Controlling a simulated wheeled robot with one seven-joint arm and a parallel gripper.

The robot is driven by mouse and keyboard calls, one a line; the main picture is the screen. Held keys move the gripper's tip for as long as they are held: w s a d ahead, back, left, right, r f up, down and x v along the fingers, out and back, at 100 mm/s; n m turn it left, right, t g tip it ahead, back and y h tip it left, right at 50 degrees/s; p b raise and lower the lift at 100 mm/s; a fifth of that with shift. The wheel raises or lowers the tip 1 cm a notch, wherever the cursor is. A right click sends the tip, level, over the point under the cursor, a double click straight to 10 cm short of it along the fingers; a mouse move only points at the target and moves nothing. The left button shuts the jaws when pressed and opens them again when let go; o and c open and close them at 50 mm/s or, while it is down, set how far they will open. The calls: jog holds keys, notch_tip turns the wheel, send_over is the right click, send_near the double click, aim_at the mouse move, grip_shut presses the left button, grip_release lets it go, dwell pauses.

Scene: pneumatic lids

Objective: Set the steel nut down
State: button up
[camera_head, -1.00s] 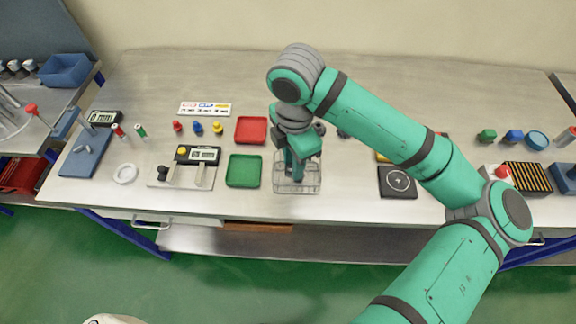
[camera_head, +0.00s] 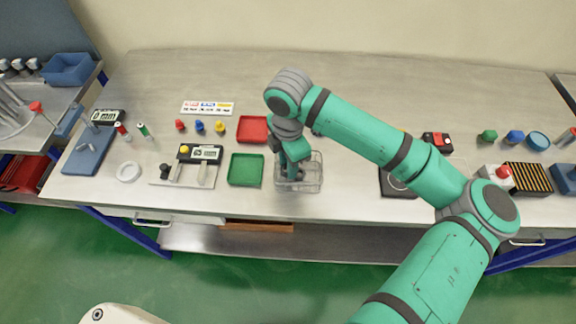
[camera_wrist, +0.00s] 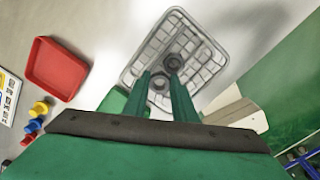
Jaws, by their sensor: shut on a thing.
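My gripper (camera_wrist: 160,74) is shut on a grey steel nut (camera_wrist: 158,86), which shows between the two green fingers in the wrist view. The gripper is over the clear wire-like bin (camera_wrist: 136,70); I cannot tell whether the nut touches its floor. A second dark grey nut (camera_wrist: 174,62) is in the bin just beyond the fingertips. In the head view my gripper (camera_head: 291,176) is at the left part of the bin (camera_head: 313,184), and the arm partly hides what is inside.
A green tray (camera_head: 245,170) stands close to the bin's left, with a red tray (camera_head: 252,129) behind it. A test fixture with a display (camera_head: 206,153) is further left. A black pad (camera_head: 394,182) lies to the right. The bench behind is mostly clear.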

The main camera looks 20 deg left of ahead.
jog(key=shift+s+d+f, duration=0.1)
jog(key=shift+f, duration=0.5)
jog(key=shift+s+d+f, duration=0.1)
jog(key=shift+f, duration=0.5)
jog(key=o, duration=1)
jog(key=shift+o, duration=0.4)
jog(key=shift+w+a+f, duration=0.15)
jog(key=shift+w+a, duration=0.05)
jog(key=shift+d, duration=0.15)
notch_tip(320, 180, up, 14)
jog(key=shift+f, duration=0.25)
jog(key=shift+w+a, duration=0.2)
